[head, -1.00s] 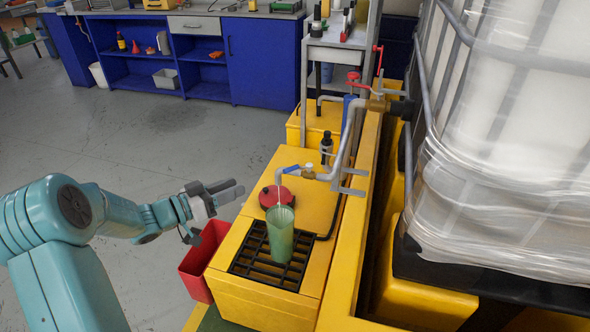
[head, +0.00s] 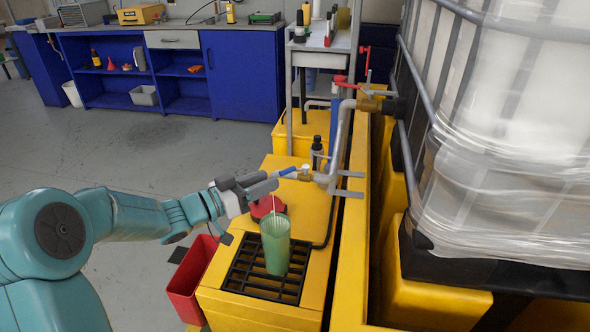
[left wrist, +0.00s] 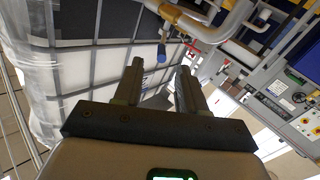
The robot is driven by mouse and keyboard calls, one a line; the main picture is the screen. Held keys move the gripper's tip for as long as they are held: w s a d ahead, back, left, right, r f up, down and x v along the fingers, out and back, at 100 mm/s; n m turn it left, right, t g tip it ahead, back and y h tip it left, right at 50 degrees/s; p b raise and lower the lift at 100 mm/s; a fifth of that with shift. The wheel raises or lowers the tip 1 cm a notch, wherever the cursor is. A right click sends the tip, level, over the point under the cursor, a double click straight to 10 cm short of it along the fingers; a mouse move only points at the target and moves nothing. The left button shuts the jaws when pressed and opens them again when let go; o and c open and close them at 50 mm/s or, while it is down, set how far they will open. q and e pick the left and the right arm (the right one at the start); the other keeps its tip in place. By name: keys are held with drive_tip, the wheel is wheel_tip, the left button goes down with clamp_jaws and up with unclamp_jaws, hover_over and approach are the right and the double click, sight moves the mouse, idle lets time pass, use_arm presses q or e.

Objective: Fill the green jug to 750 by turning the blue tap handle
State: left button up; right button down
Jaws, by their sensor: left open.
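The green jug (head: 276,250) stands upright on the black grate (head: 240,272) of the yellow cabinet. A thin pale stream (head: 273,204) falls into it; the spout is hidden behind my gripper. The jug's scale and liquid level cannot be read. The blue tap handle (head: 288,171) sits on the pipe (head: 333,172) above and slightly right of the jug. My left gripper (head: 267,183) is open, just left of the handle. In the left wrist view, the blue handle's end (left wrist: 162,52) shows between and just beyond the open fingertips (left wrist: 160,66). My right gripper is not in view.
A red lid (head: 268,207) lies on the cabinet behind the jug. A red bin (head: 192,285) stands left of the cabinet. A red-handled valve (head: 366,65) is higher up the pipe. A wrapped white tank (head: 500,150) stands at right. Grey floor is open at left.

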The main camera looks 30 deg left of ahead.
sight(293, 168)
use_arm(q)
drive_tip(key=b+x, duration=0.1)
drive_tip(key=x, duration=0.8)
drive_tip(key=shift+w+d, duration=0.1)
drive_tip(key=shift+w, duration=0.25)
clamp_jaws()
